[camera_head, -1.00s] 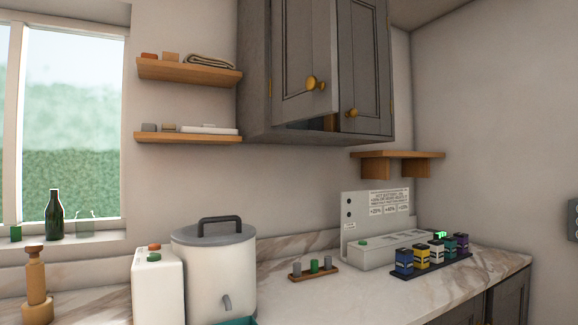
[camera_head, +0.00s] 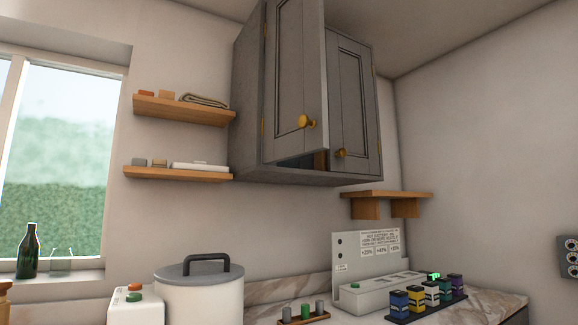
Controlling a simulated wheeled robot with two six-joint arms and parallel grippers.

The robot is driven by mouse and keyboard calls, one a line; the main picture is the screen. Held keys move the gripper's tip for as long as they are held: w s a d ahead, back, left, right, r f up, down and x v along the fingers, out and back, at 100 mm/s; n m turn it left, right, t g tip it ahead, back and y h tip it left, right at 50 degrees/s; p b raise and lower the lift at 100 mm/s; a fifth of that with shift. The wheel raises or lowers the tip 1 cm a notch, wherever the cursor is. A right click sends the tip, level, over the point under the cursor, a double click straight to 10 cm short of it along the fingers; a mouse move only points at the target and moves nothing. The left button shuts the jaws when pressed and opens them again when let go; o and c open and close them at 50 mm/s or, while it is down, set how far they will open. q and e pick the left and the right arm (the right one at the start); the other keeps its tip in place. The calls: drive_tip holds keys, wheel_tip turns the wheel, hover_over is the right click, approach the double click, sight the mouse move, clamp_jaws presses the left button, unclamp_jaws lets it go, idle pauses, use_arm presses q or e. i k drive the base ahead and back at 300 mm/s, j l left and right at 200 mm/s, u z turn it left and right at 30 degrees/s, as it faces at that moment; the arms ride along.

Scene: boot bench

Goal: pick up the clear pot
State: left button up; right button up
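A small clear, see-through pot (camera_head: 61,261) stands on the window sill at the left, just right of a dark green bottle (camera_head: 28,250). Its outline is faint against the window. Neither of my grippers shows in the head view, so nothing is seen touching the pot.
A white urn with a grey lid (camera_head: 198,290) and a white box with two buttons (camera_head: 138,306) stand on the counter below. A labelled grey unit (camera_head: 378,290) and a rack of coloured bottles (camera_head: 428,309) are at right. The grey wall cupboard's left door (camera_head: 297,80) stands ajar.

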sight(295, 163)
drive_tip(key=i+l+u, duration=0.15)
drive_tip(key=l+u, duration=0.3)
drive_tip(key=l, duration=0.15)
drive_tip(key=i+l+u, duration=0.1)
drive_tip(key=l+u, duration=0.85)
drive_tip(key=l, duration=0.25)
drive_tip(key=k, duration=0.05)
